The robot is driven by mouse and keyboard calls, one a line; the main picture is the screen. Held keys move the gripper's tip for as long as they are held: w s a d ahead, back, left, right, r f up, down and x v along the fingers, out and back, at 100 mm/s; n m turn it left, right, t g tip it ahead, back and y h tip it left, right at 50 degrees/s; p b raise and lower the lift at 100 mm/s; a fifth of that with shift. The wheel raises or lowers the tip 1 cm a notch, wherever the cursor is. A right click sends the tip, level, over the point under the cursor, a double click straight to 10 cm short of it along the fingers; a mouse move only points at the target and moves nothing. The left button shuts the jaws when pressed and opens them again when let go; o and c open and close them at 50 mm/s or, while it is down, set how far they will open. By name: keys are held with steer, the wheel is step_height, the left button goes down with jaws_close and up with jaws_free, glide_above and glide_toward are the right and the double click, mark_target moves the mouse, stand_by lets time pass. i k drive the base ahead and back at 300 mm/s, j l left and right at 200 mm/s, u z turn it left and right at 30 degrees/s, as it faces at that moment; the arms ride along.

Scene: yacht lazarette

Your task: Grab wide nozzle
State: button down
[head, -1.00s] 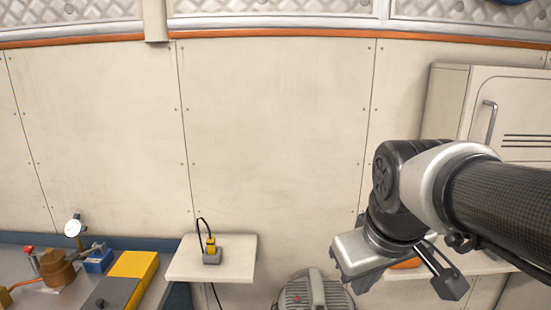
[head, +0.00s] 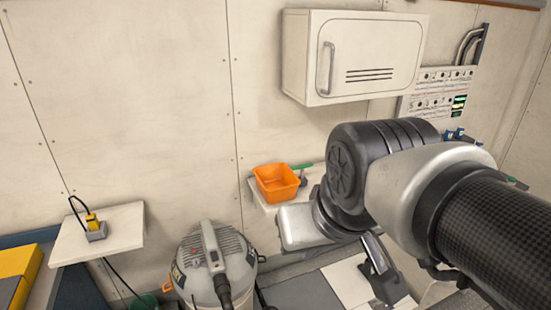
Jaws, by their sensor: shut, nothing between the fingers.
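I cannot make out a wide nozzle for certain in the head view. A grey shop vacuum (head: 212,268) with a dark hose end stands on the floor at the bottom, left of my arm. My gripper (head: 345,238) is at the end of my arm, right of the vacuum and in front of the small shelf. It is shut, with nothing seen held in it. My arm hides part of the wall and floor behind it.
An orange bin (head: 277,183) sits on the shelf beside a green-topped item (head: 303,172). A white cabinet (head: 352,58) hangs above. A switch panel (head: 437,98) is at right. A small white shelf (head: 125,232) holds a yellow plug (head: 92,222).

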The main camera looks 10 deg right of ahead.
mark_target(366, 267)
steer(key=k+l+z, duration=0.1)
steer(key=l+z, duration=0.15)
steer(key=l, duration=0.15)
steer(key=k+l+z, duration=0.2)
steer(key=l, duration=0.15)
steer(key=l+z, duration=0.25)
steer(key=l, duration=0.15)
steer(key=i+l+u, duration=0.15)
steer(key=i+l, duration=0.15)
steer(key=i+l+u, duration=0.15)
steer(key=i+l, duration=0.15)
steer(key=i+l+u, duration=0.15)
steer(key=l, duration=0.3)
steer(key=i+l+u, duration=0.15)
steer(key=i+l, duration=0.2)
